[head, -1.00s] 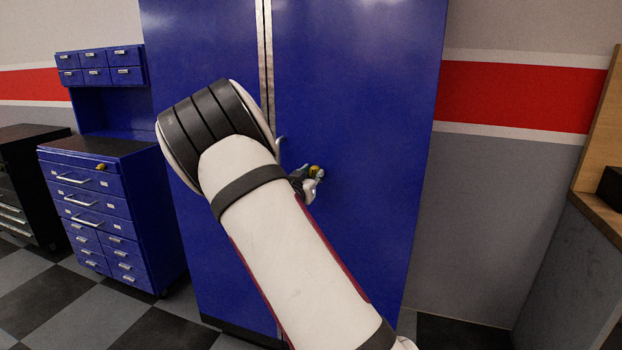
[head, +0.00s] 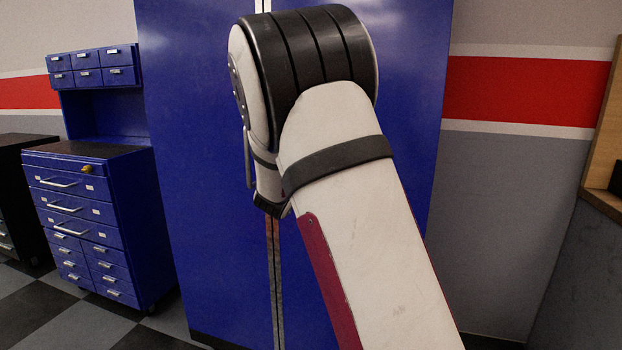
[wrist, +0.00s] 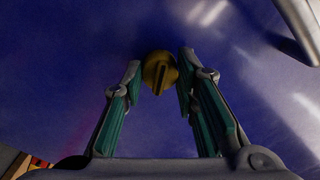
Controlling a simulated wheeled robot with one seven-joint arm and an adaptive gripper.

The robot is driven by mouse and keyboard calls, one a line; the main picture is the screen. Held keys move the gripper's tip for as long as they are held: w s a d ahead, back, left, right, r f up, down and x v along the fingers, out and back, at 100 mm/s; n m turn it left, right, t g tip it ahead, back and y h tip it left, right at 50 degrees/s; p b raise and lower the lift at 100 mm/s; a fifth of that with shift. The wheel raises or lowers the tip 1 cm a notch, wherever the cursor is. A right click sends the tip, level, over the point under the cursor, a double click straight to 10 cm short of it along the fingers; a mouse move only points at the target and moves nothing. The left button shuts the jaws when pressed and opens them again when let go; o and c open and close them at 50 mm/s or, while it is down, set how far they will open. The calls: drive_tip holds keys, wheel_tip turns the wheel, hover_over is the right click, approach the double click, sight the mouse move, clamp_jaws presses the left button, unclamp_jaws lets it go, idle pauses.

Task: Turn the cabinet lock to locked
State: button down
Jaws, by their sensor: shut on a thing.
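The lock (wrist: 154,72) is a round brass-yellow knob with a raised bar, on the blue cabinet door. In the wrist view the bar stands close to upright. My gripper (wrist: 160,75) has a fingertip on either side of the knob and is shut on it; exact contact is hard to see in the dim picture. The tall blue cabinet (head: 200,200) fills the middle of the head view, with a metal seam between its doors. My arm hides the lock and the gripper in the head view.
A silver door handle (wrist: 297,28) is at the upper right of the wrist view, apart from the fingers. A blue drawer unit (head: 90,215) stands left of the cabinet. A wooden-edged bench (head: 602,203) is at the far right.

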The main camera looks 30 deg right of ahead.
drive_tip(key=m+b, duration=0.5)
drive_tip(key=b, duration=0.1)
drive_tip(key=shift+f, duration=0.1)
drive_tip(key=shift+m+b, duration=0.4)
drive_tip(key=shift+b, duration=0.1)
drive_tip(key=c, duration=1.2)
unclamp_jaws()
drive_tip(key=shift+c, duration=0.2)
drive_tip(key=shift+s+a, duration=0.1)
drive_tip(key=v, duration=1.1)
drive_tip(key=shift+s+a, duration=0.25)
drive_tip(key=shift+a, duration=0.05)
